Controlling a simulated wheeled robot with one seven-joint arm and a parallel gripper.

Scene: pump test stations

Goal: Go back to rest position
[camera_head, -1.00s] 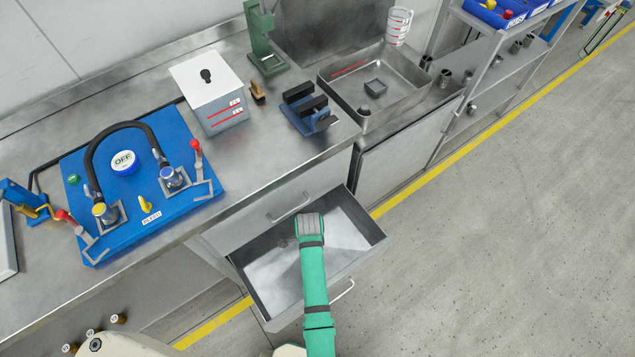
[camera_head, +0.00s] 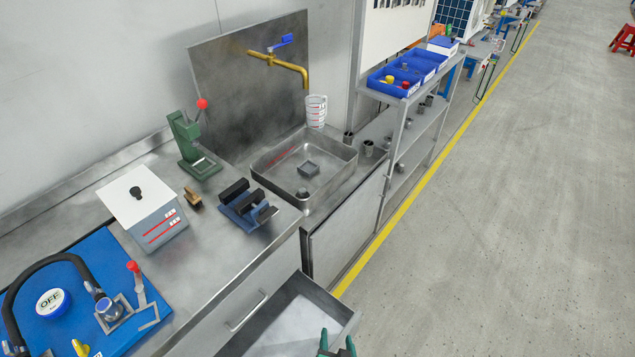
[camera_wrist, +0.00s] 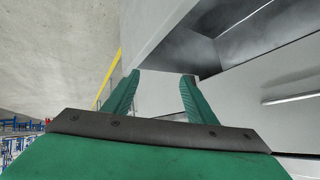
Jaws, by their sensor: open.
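My gripper (camera_head: 337,347) shows at the bottom edge of the head view, with two green fingertips over the open drawer's front right part. In the wrist view my gripper (camera_wrist: 157,88) has its two green fingers spread apart with nothing between them. The open drawer (camera_head: 338,312) below the bench is grey metal, and its visible floor looks empty. In the wrist view the drawer and cabinet fronts lie beyond the fingers. The rest of my arm is out of the head view.
A shelf rack (camera_head: 425,125) stands beyond. The floor (camera_head: 480,230) at right is clear.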

